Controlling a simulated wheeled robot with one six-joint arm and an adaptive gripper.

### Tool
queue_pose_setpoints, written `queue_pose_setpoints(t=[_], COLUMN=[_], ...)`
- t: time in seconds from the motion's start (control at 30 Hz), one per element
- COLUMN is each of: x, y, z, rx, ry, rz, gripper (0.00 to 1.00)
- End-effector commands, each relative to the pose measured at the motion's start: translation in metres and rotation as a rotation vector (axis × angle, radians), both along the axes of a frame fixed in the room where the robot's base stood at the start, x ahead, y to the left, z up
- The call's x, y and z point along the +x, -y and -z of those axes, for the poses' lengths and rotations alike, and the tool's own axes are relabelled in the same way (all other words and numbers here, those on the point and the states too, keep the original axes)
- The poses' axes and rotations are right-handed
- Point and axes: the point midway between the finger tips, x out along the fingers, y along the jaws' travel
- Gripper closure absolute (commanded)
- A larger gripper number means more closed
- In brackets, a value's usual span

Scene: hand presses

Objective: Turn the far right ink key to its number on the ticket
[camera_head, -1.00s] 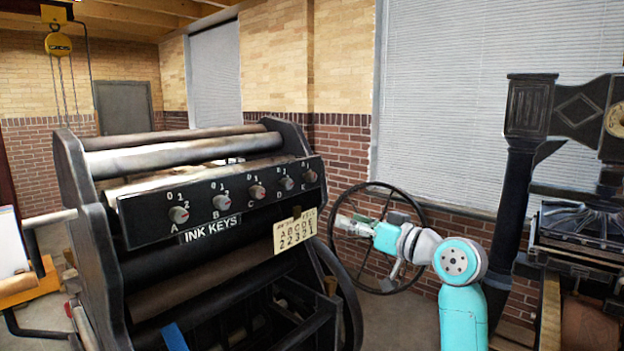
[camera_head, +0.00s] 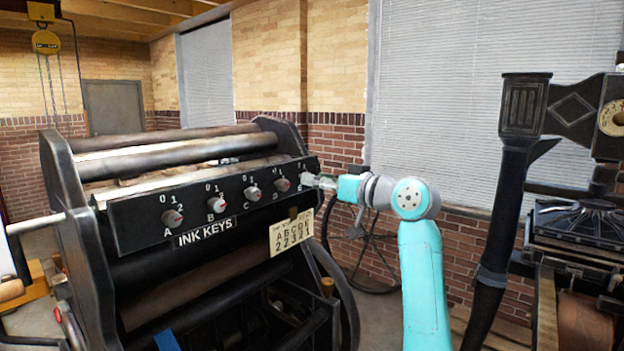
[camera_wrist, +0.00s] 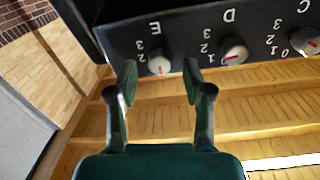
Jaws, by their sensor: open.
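The black ink key panel (camera_head: 140,221) carries a row of knobs lettered A to E on the press. The far right key, E (camera_wrist: 160,62), is a grey knob with a red pointer mark in the wrist view. My gripper (camera_wrist: 160,78) is open there, its two fingers just short of the knob and to either side of it. In the head view my gripper (camera_head: 318,181) is at the panel's right end and hides key E. The cream ticket (camera_head: 291,233) hangs below the panel and reads A B C D E over 2 2 3 2 1.
Key D (camera_wrist: 234,51) sits close beside E in the wrist view, with key C (camera_wrist: 305,42) beyond it. A spoked wheel (camera_head: 362,240) stands behind my arm. Another black press (camera_head: 520,150) stands at the right.

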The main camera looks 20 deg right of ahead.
Motion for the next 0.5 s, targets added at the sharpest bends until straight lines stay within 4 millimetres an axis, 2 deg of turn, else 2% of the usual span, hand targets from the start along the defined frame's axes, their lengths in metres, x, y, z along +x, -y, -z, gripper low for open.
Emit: queue_pose_setpoints(t=[0.2,0.5], x=[0.016,0.019], y=[-0.011,-0.012], z=[0.000,0.000], rx=[0.001,0.000], ry=[-0.001,0.000], rz=[0.001,0.001], gripper=[0.50,0.50])
